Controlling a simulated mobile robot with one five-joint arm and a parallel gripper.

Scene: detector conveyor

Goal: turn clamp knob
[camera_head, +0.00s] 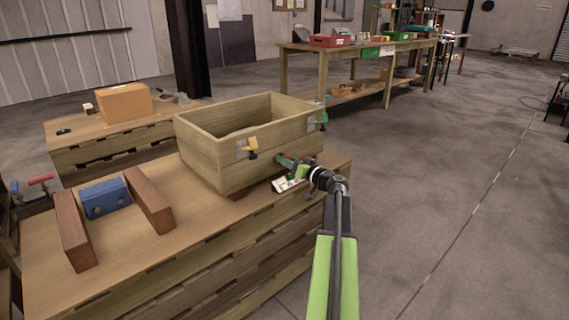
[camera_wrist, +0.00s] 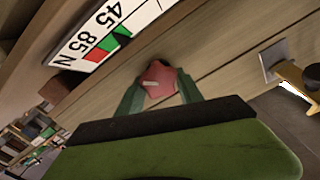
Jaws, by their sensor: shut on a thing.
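A red knob (camera_wrist: 158,80) with a pale mark on it sits low at the wooden front in the wrist view. My gripper (camera_wrist: 160,92) has its green fingers on either side of it and is shut on it. In the head view my gripper (camera_head: 284,162) reaches the lower front wall of the wooden crate (camera_head: 215,166), and the knob is hidden behind it. A white scale plate (camera_wrist: 108,30) with "45", "85", "N" and green and red bands lies next to the knob. The plate also shows in the head view (camera_head: 288,185).
A yellow-handled clamp (camera_head: 247,148) and a green-handled one (camera_head: 320,119) are on the crate. The crate stands on a wooden stack (camera_head: 180,260) with a blue block (camera_head: 106,198) between two brown bars. A cardboard box (camera_head: 124,103) is behind. The floor at right is clear.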

